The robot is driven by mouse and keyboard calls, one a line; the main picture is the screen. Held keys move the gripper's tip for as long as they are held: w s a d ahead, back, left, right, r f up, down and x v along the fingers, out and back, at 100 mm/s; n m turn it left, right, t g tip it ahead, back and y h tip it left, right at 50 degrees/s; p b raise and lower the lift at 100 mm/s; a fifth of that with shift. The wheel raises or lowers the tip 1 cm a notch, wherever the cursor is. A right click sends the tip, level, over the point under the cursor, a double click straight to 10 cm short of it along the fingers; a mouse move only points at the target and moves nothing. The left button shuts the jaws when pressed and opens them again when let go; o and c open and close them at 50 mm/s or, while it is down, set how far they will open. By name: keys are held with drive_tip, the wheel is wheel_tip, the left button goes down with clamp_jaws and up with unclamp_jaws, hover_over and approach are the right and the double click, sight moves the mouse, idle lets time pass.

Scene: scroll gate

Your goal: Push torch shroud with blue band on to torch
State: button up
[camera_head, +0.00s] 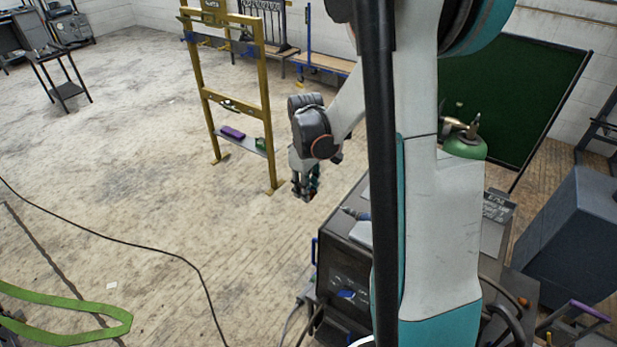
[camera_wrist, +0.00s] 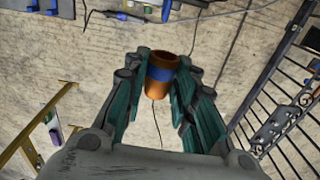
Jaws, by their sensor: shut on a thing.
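The torch shroud (camera_wrist: 161,74) is a copper-coloured tube with a blue band around its middle, seen in the wrist view. My gripper (camera_wrist: 164,92) is shut on it, with one teal-lined finger on each side. Its open end faces away from my palm. In the head view my gripper (camera_head: 305,190) hangs above the floor, left of a dark machine; the shroud is too small to make out there. A slim grey-blue thing (camera_head: 355,213) on the machine's top may be the torch, but I cannot tell surely.
A yellow frame (camera_head: 268,120) stands behind my gripper, with a purple thing (camera_head: 232,132) on its shelf. The dark machine (camera_head: 345,275) is to the right and below. A black cable (camera_head: 150,250) crosses the floor. A black metal gate (camera_wrist: 280,100) shows at right in the wrist view.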

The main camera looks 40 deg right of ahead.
sight(348, 209)
drive_tip(key=shift+s+d, duration=0.4)
drive_tip(key=shift+d, duration=0.1)
drive_tip(key=shift+s+d+p, duration=0.15)
drive_tip(key=shift+s+d, duration=0.2)
drive_tip(key=shift+s, duration=0.7)
drive_tip(key=shift+s+d+p, duration=0.2)
drive_tip(key=shift+s+d, duration=0.15)
drive_tip(key=shift+s, duration=0.75)
drive_tip(key=shift+s+d+p, duration=0.15)
drive_tip(key=shift+s+d, duration=0.2)
drive_tip(key=shift+s, duration=0.7)
drive_tip(key=shift+s+d+b, duration=0.15)
drive_tip(key=shift+s+b, duration=0.2)
drive_tip(key=shift+s, duration=0.05)
drive_tip(key=shift+s+d, duration=0.15)
drive_tip(key=shift+s, duration=0.2)
drive_tip(key=shift+s+d+b, duration=0.25)
drive_tip(key=shift+s, duration=0.5)
drive_tip(key=shift+s+d+b, duration=0.2)
drive_tip(key=shift+s+d, duration=0.05)
drive_tip(key=shift+s, duration=0.5)
drive_tip(key=shift+s+d, duration=0.1)
drive_tip(key=shift+s, duration=0.2)
idle(0.8)
